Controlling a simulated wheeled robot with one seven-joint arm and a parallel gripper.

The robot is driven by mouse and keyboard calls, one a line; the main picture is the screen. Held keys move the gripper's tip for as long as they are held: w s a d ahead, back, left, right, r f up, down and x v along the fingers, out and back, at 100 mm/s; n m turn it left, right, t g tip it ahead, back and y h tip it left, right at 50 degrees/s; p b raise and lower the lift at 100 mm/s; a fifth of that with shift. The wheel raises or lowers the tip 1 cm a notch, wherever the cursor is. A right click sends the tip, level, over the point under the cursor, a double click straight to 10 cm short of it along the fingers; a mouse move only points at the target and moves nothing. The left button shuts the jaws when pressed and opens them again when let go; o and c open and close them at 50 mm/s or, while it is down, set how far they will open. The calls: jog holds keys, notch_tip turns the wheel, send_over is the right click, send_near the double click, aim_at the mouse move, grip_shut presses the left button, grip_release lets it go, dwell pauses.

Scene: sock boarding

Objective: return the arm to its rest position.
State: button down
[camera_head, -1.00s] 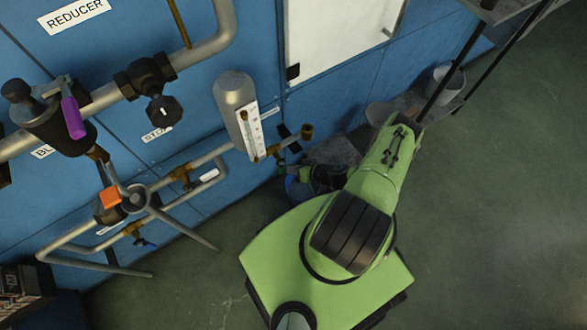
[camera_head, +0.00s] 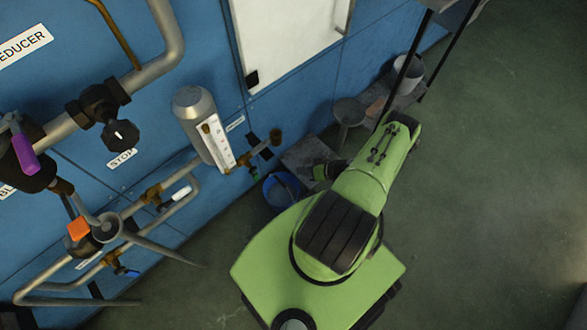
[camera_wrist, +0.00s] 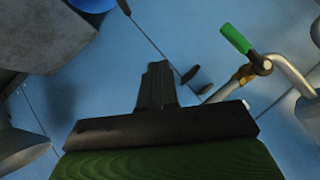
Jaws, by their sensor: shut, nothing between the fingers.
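My gripper (camera_wrist: 157,85) shows in the wrist view as two dark fingers closed together, with nothing between them. They point toward a blue surface and touch nothing that I can see. In the head view my green arm is folded over my base, and its upper link leans to the upper right.
A blue panel (camera_head: 75,110) with pipes stands at left. A grey cylinder (camera_head: 193,103) and an orange-handled valve (camera_head: 78,230) are on it. A blue bucket (camera_head: 284,192) is close to my arm. A green-handled valve (camera_wrist: 236,39) shows in the wrist view. Floor at right (camera_head: 500,170) is clear.

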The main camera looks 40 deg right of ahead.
dwell(0.5)
